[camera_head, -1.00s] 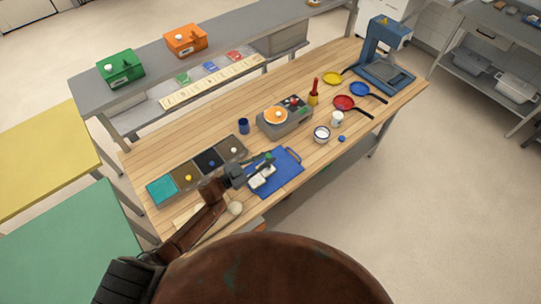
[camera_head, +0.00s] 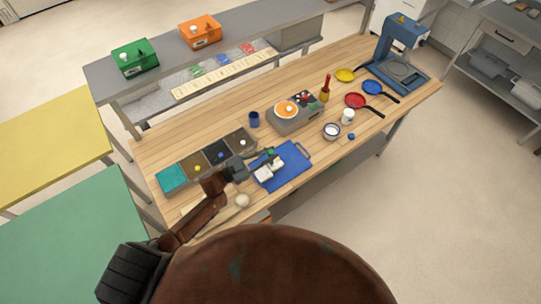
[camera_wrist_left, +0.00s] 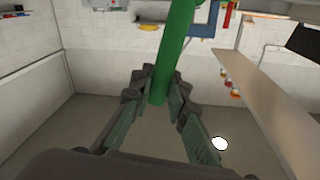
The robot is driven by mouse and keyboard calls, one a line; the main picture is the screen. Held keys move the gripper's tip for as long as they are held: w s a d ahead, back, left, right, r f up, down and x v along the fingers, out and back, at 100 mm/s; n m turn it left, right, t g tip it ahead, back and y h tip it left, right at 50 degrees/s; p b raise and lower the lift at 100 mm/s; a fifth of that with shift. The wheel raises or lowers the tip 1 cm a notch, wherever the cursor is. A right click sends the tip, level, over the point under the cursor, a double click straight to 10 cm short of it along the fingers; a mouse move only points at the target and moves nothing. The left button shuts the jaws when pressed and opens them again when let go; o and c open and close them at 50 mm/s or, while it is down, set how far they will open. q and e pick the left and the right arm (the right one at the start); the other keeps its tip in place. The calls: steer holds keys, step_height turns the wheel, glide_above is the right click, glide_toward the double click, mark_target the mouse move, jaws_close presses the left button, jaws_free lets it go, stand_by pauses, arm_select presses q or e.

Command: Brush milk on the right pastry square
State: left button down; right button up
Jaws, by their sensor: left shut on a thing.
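A blue board (camera_head: 293,160) lies on the wooden table with small white pastry squares (camera_head: 263,174) on its left part. The right pastry square (camera_head: 276,164) is close to the gripper and partly hard to make out. My left gripper (camera_head: 256,160) is over the board's left edge, just above the squares. It is shut on a green-handled brush, whose green handle (camera_wrist_left: 172,65) stands between the fingers in the left wrist view. The bristles are not clearly visible, so contact with a square cannot be told. A white-filled bowl (camera_head: 332,131) stands right of the board. My right gripper is out of view.
A row of bins (camera_head: 172,179) lies left of the board. A blue cup (camera_head: 254,119) and a grey appliance (camera_head: 295,118) stand behind it. A white mug (camera_head: 348,116) and coloured pans (camera_head: 355,101) are to the right. A pale round item (camera_head: 242,200) lies near the front edge.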

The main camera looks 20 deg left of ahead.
arm_select(q)
steer(key=shift+w+a, duration=0.15)
steer(key=shift+f+x, duration=0.2)
steer(key=shift+x, duration=0.9)
steer(key=b+x, duration=0.1)
steer(key=x, duration=0.2)
steer(key=shift+w+a, duration=0.1)
steer(key=shift+a, duration=0.15)
steer(key=shift+w+a, duration=0.25)
